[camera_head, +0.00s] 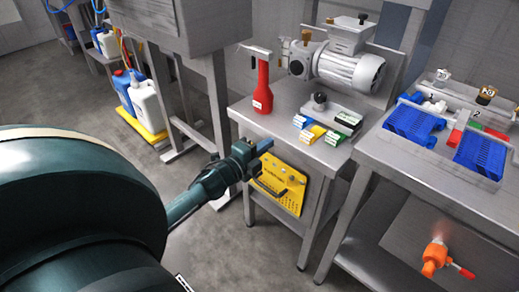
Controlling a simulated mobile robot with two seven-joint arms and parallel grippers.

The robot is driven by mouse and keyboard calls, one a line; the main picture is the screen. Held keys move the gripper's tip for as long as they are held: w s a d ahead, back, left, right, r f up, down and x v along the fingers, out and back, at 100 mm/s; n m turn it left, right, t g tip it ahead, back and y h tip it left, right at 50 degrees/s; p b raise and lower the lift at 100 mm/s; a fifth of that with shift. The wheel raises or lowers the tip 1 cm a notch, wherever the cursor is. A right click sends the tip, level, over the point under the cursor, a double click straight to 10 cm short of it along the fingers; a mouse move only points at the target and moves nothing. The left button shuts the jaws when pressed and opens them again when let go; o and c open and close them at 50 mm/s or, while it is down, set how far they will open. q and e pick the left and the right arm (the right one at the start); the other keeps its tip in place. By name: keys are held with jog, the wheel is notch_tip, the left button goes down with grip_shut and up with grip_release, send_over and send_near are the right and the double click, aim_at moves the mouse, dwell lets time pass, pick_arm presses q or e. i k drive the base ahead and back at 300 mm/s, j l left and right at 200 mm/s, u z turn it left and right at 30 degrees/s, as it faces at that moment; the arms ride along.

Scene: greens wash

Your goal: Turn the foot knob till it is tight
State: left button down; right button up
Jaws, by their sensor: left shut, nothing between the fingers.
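A small black knob (319,98) stands upright on the plate in front of the grey motor-and-pump unit (345,72); it looks like the foot knob. How tight it is cannot be seen. My left gripper (266,147) is shut and empty. It is in front of the steel stand, lower and to the left of the knob in the picture, and apart from it. My right gripper is not in view.
A yellow perforated panel (284,185) hangs below. The bench (405,158) at right holds blue trays (410,124). An orange fitting (434,258) sits underneath.

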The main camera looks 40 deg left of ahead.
aim_at(320, 97)
jog(key=k+j, duration=0.15)
jog(key=k, duration=0.85)
